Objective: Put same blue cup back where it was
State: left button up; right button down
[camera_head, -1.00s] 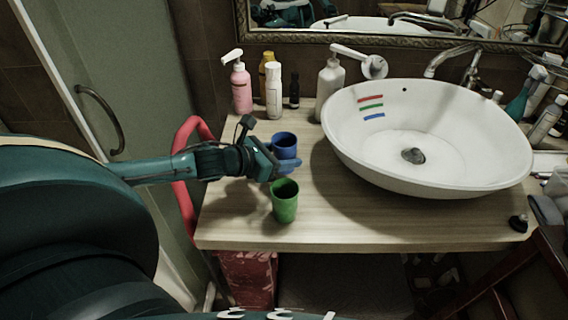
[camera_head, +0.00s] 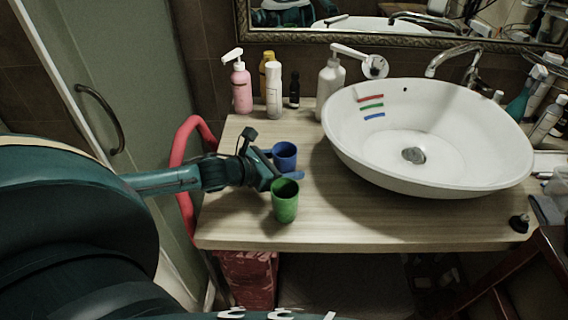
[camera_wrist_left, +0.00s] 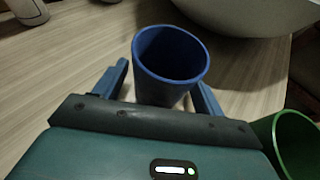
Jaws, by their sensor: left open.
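The blue cup (camera_head: 285,157) stands upright on the wooden counter, left of the basin. In the left wrist view the blue cup (camera_wrist_left: 170,68) sits between the two fingers, with a gap beside it. My left gripper (camera_head: 285,167) is open at the cup; its fingers also show in the left wrist view (camera_wrist_left: 160,90). The green cup (camera_head: 285,202) stands upright just in front of the blue cup, near the counter's front edge. It shows partly at the right of the left wrist view (camera_wrist_left: 296,146). My right gripper is out of view.
The white basin (camera_head: 430,180) fills the right of the counter (camera_head: 350,228). It has red, green and blue marks inside. A pink pump bottle (camera_head: 241,88), a white bottle (camera_head: 274,92) and a larger pump bottle (camera_head: 329,85) stand along the back wall. The counter's front middle is clear.

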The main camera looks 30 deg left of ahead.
pick_arm(q)
jog(key=shift+r, duration=0.1)
jog(key=shift+s+r, duration=0.1)
jog(key=shift+s+a, duration=0.15)
jog(key=shift+s, duration=0.15)
jog(key=p+v, duration=0.2)
jog(key=v, duration=0.7)
jog(key=shift+s+a+r, duration=0.1)
jog(key=shift+s+r, duration=0.15)
jog(key=shift+r, duration=0.05)
jog(key=shift+s+a+r, duration=0.25)
jog(key=shift+s+a, duration=0.05)
jog(key=shift+s, duration=0.35)
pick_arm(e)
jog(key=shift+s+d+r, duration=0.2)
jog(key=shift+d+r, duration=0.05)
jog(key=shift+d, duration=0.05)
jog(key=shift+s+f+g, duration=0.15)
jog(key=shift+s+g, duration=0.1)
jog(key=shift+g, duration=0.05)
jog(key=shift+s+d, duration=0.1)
